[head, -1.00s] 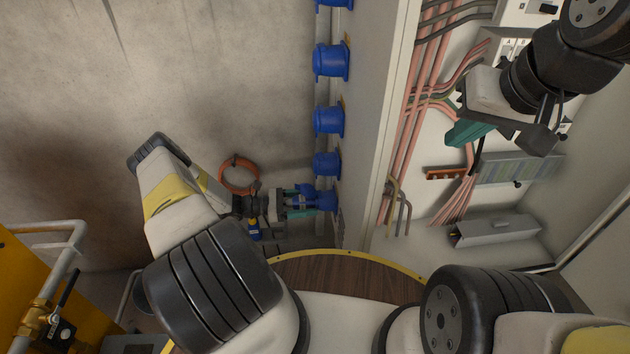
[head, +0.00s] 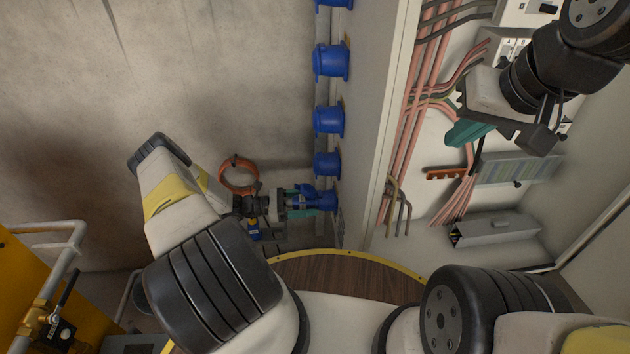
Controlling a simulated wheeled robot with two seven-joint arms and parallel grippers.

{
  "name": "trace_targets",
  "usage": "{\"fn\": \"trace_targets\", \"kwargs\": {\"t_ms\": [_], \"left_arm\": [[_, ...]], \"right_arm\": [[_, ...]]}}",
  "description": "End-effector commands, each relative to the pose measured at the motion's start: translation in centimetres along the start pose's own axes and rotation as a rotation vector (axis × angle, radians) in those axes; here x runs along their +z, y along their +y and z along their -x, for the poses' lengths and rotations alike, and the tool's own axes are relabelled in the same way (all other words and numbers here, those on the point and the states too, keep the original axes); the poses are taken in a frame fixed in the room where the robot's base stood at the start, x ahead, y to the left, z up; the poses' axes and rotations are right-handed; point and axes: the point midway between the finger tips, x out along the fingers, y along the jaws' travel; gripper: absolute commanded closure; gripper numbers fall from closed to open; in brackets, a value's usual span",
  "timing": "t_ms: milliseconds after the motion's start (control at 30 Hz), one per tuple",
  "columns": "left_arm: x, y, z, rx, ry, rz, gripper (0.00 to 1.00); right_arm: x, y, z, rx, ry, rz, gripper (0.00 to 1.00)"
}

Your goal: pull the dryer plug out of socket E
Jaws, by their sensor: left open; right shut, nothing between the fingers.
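Blue sockets stand in a column on the outer side of the cabinet; their letters cannot be read here. At the lowest visible socket (head: 328,200), a blue plug (head: 306,199) sits in line with the socket face. My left gripper (head: 303,201) is there with its teal fingers apart, one above and one below the plug, partly hiding it. Contact between fingers and plug cannot be told. My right gripper (head: 467,133) is shut and empty, inside the open cabinet at the upper right.
The cabinet (head: 369,120) holds pink and grey cables (head: 424,75), switch boxes and a grey duct (head: 497,229). An orange hose coil (head: 238,175) hangs on the concrete wall behind my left gripper. A yellow unit with white pipes (head: 38,290) stands at lower left. Other blue sockets (head: 328,121) sit above.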

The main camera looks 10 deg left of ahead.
Motion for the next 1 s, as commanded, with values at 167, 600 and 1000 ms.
{"fn": "trace_targets", "kwargs": {"t_ms": [167,600,1000], "left_arm": [[0.0,0.0,0.0,0.0,0.0,0.0,0.53],[0.0,0.0,0.1,0.0,0.0,0.0,1.0],[0.0,0.0,1.8,0.001,0.0,0.0,1.0]], "right_arm": [[0.0,0.0,0.0,0.0,0.0,0.0,1.0],[0.0,0.0,0.0,0.0,0.0,0.0,1.0],[0.0,0.0,0.0,0.0,0.0,0.0,1.0]]}}
